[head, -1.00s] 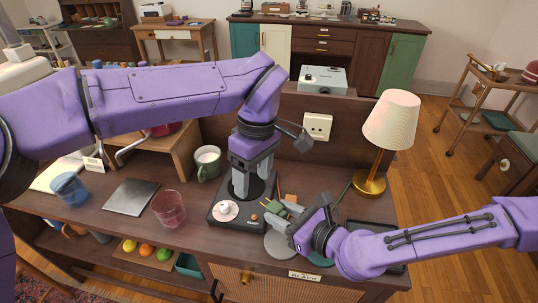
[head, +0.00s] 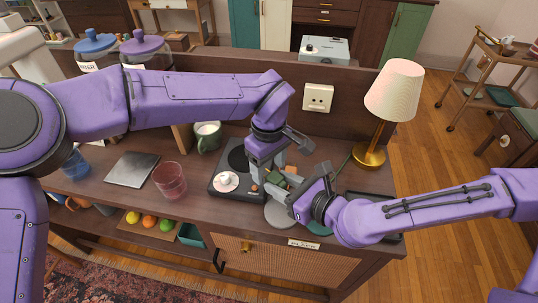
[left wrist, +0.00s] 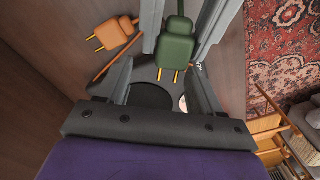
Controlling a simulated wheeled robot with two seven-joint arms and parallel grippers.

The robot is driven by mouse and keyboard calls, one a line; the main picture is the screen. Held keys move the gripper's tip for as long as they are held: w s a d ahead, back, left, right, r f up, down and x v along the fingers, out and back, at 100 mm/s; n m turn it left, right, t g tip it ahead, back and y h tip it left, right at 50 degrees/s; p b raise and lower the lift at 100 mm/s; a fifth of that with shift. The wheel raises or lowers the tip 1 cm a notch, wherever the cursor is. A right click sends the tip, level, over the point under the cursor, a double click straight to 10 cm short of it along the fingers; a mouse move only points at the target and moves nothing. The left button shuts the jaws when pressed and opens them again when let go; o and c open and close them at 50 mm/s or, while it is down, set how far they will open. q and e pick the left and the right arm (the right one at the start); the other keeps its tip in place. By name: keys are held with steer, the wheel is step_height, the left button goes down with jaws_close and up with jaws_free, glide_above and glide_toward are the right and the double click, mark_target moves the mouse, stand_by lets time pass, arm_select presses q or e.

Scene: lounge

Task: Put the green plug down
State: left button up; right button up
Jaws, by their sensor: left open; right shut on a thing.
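The green plug shows clearly in the left wrist view (left wrist: 177,48), its two brass prongs pointing toward the wrist. In the head view it is mostly hidden between the two grippers, above the desk. My right gripper (head: 292,193) is shut on it. My left gripper (head: 272,180) is open, and in the left wrist view its fingers (left wrist: 182,25) stand on either side of the plug. I cannot tell whether they touch it.
An orange plug (left wrist: 108,33) lies close beside the left fingers. A lamp (head: 392,92) stands right; a pink glass (head: 170,177) stands left.

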arm_select(q)
steer(key=c, duration=1.1)
arm_select(e)
steer(key=o, duration=1.1)
steer(key=shift+s, duration=0.1)
steer(key=shift+o, duration=0.2)
